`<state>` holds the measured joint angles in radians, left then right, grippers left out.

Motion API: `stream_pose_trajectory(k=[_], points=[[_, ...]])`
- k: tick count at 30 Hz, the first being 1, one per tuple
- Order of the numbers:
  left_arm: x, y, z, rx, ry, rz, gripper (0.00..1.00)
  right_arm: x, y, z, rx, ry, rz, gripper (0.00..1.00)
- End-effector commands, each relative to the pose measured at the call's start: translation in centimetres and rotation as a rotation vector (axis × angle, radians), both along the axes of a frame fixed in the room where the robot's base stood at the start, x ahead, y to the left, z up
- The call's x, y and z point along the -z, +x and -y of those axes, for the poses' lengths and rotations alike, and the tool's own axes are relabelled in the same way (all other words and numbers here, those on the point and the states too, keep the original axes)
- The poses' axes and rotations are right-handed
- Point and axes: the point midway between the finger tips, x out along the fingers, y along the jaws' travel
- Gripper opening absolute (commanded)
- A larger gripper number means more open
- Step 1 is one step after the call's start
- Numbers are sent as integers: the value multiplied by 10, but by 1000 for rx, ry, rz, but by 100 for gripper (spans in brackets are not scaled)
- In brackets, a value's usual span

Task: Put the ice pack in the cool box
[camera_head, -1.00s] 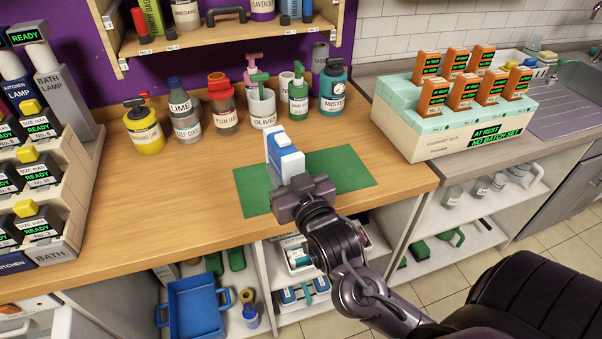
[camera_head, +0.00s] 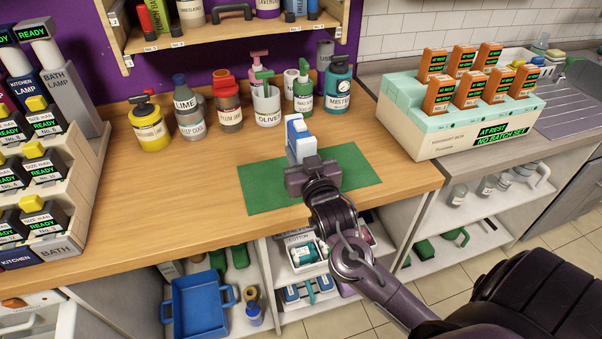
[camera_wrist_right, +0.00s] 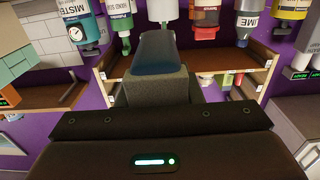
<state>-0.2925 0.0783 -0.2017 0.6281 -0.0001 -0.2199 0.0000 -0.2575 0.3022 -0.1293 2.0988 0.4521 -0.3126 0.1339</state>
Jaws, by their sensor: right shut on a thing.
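A blue and white block (camera_head: 300,140), which looks like the ice pack, stands upright in my right gripper (camera_head: 308,160). The gripper is shut on it, over the back half of the green mat (camera_head: 265,198); I cannot tell the exact height. In the right wrist view the gripper's dark body fills the front, and a dark blue-grey shape (camera_wrist_right: 155,50) shows past it, probably the held block. No container in view is clearly a cool box. My left gripper is not in view.
Several labelled bottles and pump jars, such as the olive one (camera_head: 267,106), stand behind the mat. A cream unit with orange packs (camera_head: 450,140) is at the right, a tiered rack (camera_head: 75,200) at the left. A blue tub (camera_head: 198,305) is below.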

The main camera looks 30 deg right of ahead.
Motion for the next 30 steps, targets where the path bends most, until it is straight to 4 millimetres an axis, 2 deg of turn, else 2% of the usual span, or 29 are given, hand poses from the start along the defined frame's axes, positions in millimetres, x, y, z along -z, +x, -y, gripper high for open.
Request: stream_pose_trajectory(k=[3, 8, 15, 28, 29, 30], points=[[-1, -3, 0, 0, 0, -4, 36, 15, 0, 0, 0, -2, 3, 0], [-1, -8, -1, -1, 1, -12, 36, 28, 0, 0, -1, -1, 3, 0], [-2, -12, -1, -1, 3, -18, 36, 60, 0, 0, 0, -1, 4, 0], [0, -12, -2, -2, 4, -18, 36, 68, 0, 0, -1, 0, 5, 0], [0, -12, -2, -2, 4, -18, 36, 68, 0, 0, -1, 0, 2, 36], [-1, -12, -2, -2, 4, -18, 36, 68, 0, 0, -1, 0, 1, 42]])
